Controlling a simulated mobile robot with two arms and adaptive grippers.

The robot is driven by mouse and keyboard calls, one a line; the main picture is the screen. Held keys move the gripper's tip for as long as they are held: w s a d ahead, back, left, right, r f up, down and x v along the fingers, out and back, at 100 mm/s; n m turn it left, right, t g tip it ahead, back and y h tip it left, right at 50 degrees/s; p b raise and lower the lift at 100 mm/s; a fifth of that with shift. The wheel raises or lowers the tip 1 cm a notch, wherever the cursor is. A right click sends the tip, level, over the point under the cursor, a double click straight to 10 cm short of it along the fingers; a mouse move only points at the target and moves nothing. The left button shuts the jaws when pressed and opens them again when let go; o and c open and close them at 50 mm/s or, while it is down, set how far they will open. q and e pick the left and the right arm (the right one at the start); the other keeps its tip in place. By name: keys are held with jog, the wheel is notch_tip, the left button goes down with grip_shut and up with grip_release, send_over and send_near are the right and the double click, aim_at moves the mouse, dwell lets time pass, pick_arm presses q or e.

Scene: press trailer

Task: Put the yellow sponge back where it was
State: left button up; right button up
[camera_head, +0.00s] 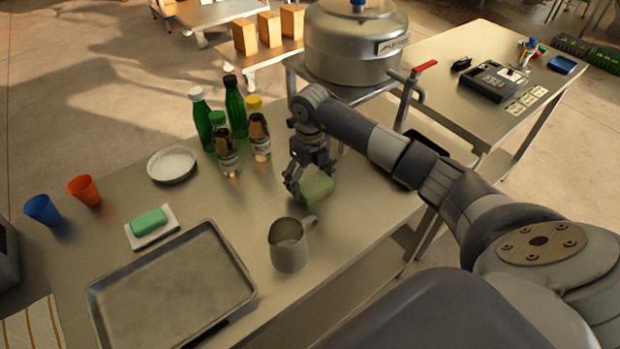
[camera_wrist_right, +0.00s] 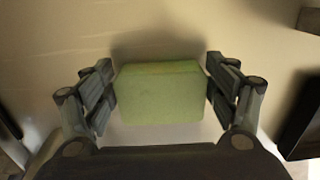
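A yellow-green sponge (camera_head: 319,188), the only yellowish one I see, is at my right gripper (camera_head: 306,190) on the right part of the steel table (camera_head: 345,215). In the right wrist view the sponge (camera_wrist_right: 160,92) sits between the two fingers of the right gripper (camera_wrist_right: 160,90), which press against or nearly against its left and right sides. I cannot tell whether it rests on the table or is just above it. A green sponge (camera_head: 149,222) lies on a small white dish (camera_head: 170,231) at the left. My left gripper is not in view.
A metal jug (camera_head: 289,248) stands just in front of the right gripper. Several bottles (camera_head: 234,105) stand behind it to the left. A grey tray (camera_head: 172,292), a white plate (camera_head: 172,164), an orange cup (camera_head: 84,190) and a blue cup (camera_head: 42,210) are further left.

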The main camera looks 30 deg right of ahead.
aim_at(310, 178)
jog(key=shift+o, duration=0.3)
jog(key=shift+r, duration=0.1)
jog(key=shift+r, duration=0.2)
jog(key=shift+w+r, duration=0.1)
jog(key=shift+r, duration=0.25)
notch_tip(310, 178, up, 11)
jog(key=b, duration=0.3)
